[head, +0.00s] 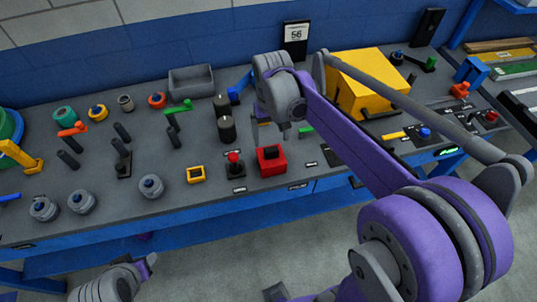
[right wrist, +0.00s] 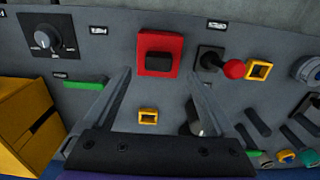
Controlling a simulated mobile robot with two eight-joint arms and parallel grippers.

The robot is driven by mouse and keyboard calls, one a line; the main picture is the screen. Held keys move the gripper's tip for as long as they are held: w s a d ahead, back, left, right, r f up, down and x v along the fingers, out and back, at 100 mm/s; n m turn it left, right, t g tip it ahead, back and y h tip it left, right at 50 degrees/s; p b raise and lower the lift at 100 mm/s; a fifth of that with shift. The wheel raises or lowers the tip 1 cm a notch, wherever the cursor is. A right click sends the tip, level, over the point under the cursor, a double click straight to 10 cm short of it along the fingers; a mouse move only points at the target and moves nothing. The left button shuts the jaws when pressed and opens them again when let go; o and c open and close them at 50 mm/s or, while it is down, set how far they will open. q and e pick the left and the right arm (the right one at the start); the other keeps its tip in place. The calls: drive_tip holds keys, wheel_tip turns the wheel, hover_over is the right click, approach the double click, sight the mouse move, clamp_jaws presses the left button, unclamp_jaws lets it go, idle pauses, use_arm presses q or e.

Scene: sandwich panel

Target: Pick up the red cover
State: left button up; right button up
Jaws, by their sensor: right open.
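The red cover (head: 271,167) is a square red block with a dark square centre on the front part of the grey bench. In the right wrist view the red cover (right wrist: 143,64) lies straight ahead, beyond and between the fingertips. My right gripper (right wrist: 160,75) is open and empty, its two grey fingers spread apart. In the head view the right arm reaches in over the bench and its wrist hangs behind the cover; the fingers are mostly hidden there. Part of my left arm shows at the lower left, but its fingers do not.
A red-knobbed joystick (head: 233,158) stands close beside the cover, with a small yellow frame (head: 195,174) beyond it. Two dark cylinders (head: 227,128) stand behind. A large yellow box (head: 372,80) is at the back right. Several knobs and levers fill the bench's left.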

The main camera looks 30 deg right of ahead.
sight(271, 149)
drive_tip(key=shift+f, duration=0.7)
drive_tip(key=shift+w+f, duration=0.15)
drive_tip(key=shift+f, duration=0.45)
drive_tip(key=shift+d+f, duration=0.15)
drive_tip(key=shift+f, duration=2.25)
clamp_jaws()
drive_tip(key=shift+r, duration=0.1)
wheel_tip(271, 149, up, 10)
drive_tip(key=shift+f, duration=0.1)
drive_tip(key=shift+p, duration=0.3)
